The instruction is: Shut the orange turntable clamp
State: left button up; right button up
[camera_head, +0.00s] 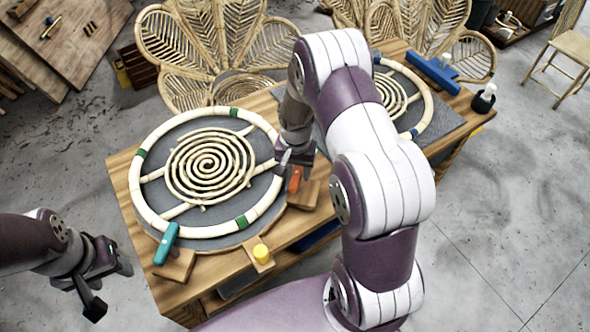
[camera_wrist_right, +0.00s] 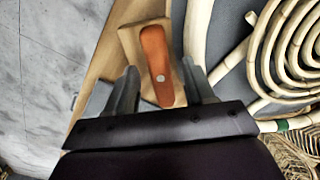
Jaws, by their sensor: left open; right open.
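The orange turntable clamp (camera_head: 295,180) sits on a small wooden block at the right front edge of the round turntable. In the right wrist view its orange lever (camera_wrist_right: 157,66) lies between and ahead of my two fingers. My right gripper (camera_head: 295,158) is open, right over the clamp, with no visible grip on it. It also shows in the right wrist view (camera_wrist_right: 160,88). The block under the lever (camera_wrist_right: 128,40) is partly hidden by the lever and fingers. My left gripper (camera_head: 110,278) is open and empty, off the table's left side.
A rattan ring with a spiral (camera_head: 208,168) lies on the turntable. A teal clamp (camera_head: 166,244) stands at its front left, and a yellow knob (camera_head: 261,254) at the front. A second ring (camera_head: 425,100) lies behind my right arm. Rattan chair backs (camera_head: 205,35) stand behind the table.

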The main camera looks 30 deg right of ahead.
jog(key=shift+s+f, duration=0.15)
jog(key=shift+f, duration=0.4)
jog(key=shift+c, duration=1)
grip_shut()
